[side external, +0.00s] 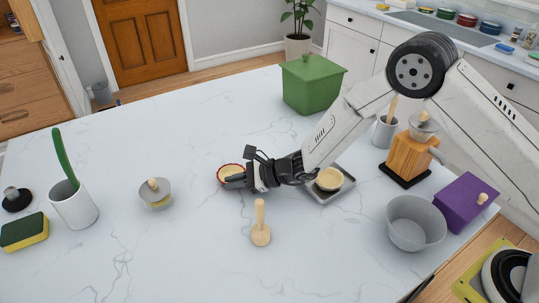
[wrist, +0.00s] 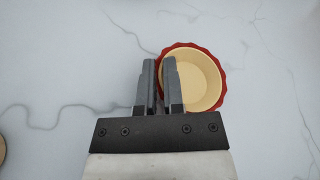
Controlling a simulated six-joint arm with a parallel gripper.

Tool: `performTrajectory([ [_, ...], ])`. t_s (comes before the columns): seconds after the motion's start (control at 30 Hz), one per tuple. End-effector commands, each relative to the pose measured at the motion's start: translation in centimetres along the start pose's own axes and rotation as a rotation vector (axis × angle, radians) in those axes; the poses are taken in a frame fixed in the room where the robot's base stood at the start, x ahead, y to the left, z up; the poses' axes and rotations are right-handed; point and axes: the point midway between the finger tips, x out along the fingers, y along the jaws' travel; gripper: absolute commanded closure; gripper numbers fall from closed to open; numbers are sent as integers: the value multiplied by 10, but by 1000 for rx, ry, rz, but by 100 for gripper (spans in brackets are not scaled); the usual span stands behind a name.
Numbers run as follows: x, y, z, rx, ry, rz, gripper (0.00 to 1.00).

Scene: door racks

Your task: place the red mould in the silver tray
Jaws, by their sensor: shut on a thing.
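The red mould (side external: 224,169), a fluted red dish with a cream inside, is on or just above the white marble counter near the middle of the side view. It also shows in the wrist view (wrist: 205,82). My gripper (side external: 236,179) is shut on its near rim; in the wrist view the fingers (wrist: 160,62) straddle the mould's left wall, one finger inside and one outside. The silver tray (side external: 322,201) lies to the right of my gripper, partly hidden by my arm. A cream-coloured mould (side external: 329,180) sits in the tray.
A wooden pestle-like tool (side external: 260,234) stands in front of my gripper. A green box (side external: 312,87) stands behind. A grey bowl (side external: 415,225) and purple box (side external: 466,202) are at right.

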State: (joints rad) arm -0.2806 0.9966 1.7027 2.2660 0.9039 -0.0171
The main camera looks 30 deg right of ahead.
Motion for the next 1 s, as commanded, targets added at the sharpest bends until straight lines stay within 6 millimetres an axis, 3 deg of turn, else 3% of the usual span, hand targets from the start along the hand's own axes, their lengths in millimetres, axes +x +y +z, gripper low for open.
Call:
performTrajectory([
  [0.03, 1, 0, -1, 0, -1, -1, 100],
  [0.1, 0, 0, -1, 1, 0, 0, 71],
  [0.17, 0, 0, -1, 0, 0, 0, 54],
  [0.63, -1, -1, 2, 0, 0, 0, 54],
  [1.0, -35, -1, 1, 1, 1, -2, 54],
])
